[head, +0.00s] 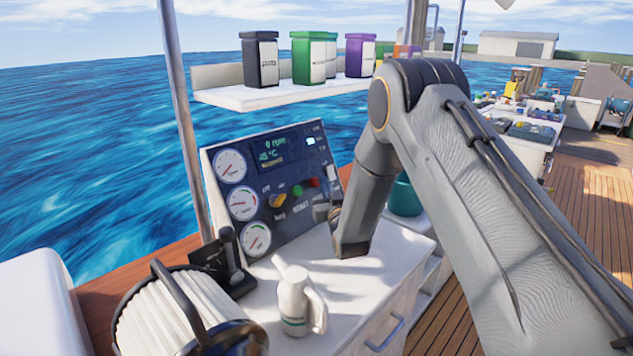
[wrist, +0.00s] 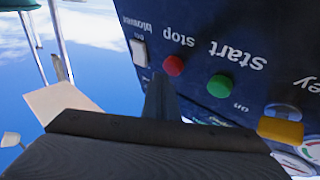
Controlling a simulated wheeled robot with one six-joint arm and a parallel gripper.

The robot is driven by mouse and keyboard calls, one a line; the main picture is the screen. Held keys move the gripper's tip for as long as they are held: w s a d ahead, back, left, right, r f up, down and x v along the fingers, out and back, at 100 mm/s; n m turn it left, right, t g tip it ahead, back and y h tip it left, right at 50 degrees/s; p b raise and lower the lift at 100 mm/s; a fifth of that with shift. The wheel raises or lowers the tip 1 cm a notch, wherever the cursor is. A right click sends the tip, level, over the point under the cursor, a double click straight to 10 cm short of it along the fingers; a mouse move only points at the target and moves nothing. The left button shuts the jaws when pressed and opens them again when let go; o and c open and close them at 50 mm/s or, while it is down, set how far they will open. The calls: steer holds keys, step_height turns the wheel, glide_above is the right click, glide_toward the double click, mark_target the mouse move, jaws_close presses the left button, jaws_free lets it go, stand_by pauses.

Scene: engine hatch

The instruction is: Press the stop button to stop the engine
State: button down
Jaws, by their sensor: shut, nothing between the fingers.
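The dark engine panel (head: 290,215) stands tilted at the back of a white cabinet. Its red stop button (head: 314,182) shows beside the green start button (head: 297,191). In the wrist view, upside down, the red button (wrist: 173,65) sits under the word "stop" and the green one (wrist: 220,86) under "start". My gripper (head: 323,211) is shut and empty in front of the panel's lower right. In the wrist view its fingertips (wrist: 158,85) are close to the red button, slightly to its left; I cannot tell whether they touch. The display (head: 273,148) seems to read 0 rpm.
A yellow key switch (head: 277,201) and round gauges (head: 243,203) are on the panel. A lever (head: 230,255), a white jug (head: 300,303) and a ribbed filter (head: 165,318) stand in front. The worktop's right part is clear.

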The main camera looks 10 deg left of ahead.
steer(key=shift+s+d+r, duration=0.1)
steer(key=shift+d, duration=0.1)
steer(key=s+d+r+p, duration=0.2)
steer(key=d, duration=0.1)
steer(key=shift+s+d+p, duration=0.2)
steer(key=shift+s+p, duration=0.1)
steer(key=shift+s, duration=0.1)
stand_by(0.4)
stand_by(0.4)
